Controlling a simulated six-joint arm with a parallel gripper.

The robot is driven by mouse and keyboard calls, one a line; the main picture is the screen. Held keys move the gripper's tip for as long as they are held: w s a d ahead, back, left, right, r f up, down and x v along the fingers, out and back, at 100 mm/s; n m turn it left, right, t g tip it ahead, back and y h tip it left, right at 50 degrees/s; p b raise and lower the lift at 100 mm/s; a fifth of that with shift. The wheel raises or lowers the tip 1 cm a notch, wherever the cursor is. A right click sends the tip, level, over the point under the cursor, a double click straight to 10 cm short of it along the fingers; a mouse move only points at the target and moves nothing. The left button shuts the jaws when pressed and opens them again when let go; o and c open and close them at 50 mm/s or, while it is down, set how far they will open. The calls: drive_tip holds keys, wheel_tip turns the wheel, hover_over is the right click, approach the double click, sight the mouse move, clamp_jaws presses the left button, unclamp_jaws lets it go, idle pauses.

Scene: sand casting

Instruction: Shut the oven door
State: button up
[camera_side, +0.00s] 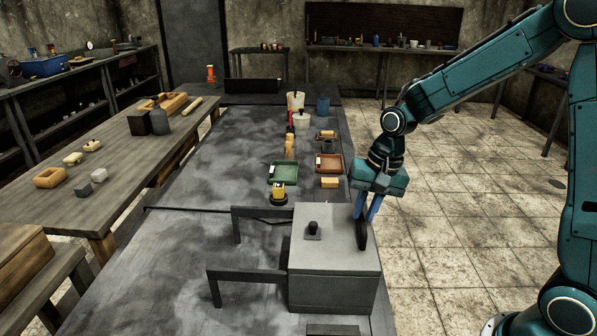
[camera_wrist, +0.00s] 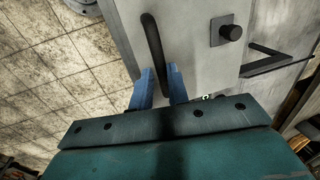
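The oven (camera_side: 334,292) is a grey box at the near end of the long dark table. A curved black handle (camera_side: 362,232) stands at the right of its pale upper face, which also carries a dark knob (camera_side: 313,229). I cannot tell how far the oven door is open. My gripper (camera_side: 366,208) is over the handle, pointing down. In the wrist view the handle (camera_wrist: 152,42) runs between the two blue fingers of my gripper (camera_wrist: 161,84). The fingers look apart, one on each side of it, with narrow gaps; the handle's lower end is hidden.
Two dark bracket-like bars (camera_side: 243,274) stand left of the oven. Beyond it on the table are a green tray (camera_side: 283,173), a brown tray (camera_side: 329,164) and several small items. A wooden bench (camera_side: 125,165) is at the left. The tiled floor at the right is clear.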

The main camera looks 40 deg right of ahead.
drive_tip(key=o, duration=0.3)
drive_tip(key=shift+s+d, duration=0.1)
drive_tip(key=shift+d, duration=0.1)
drive_tip(key=shift+o, duration=0.2)
drive_tip(key=shift+r, duration=0.15)
wheel_tip(320, 180, up, 13)
drive_tip(key=s+d, duration=0.1)
drive_tip(key=s, duration=0.1)
drive_tip(key=shift+d+r, duration=0.15)
drive_tip(key=shift+d, duration=0.25)
drive_tip(key=s+a+n+t+h, duration=0.1)
drive_tip(key=s+a+n+t, duration=0.2)
drive_tip(key=s+n, duration=0.6)
drive_tip(key=shift+s+a+r+t+h, duration=0.15)
drive_tip(key=shift+s+a+t+h, duration=0.25)
drive_tip(key=shift+s, duration=3.95)
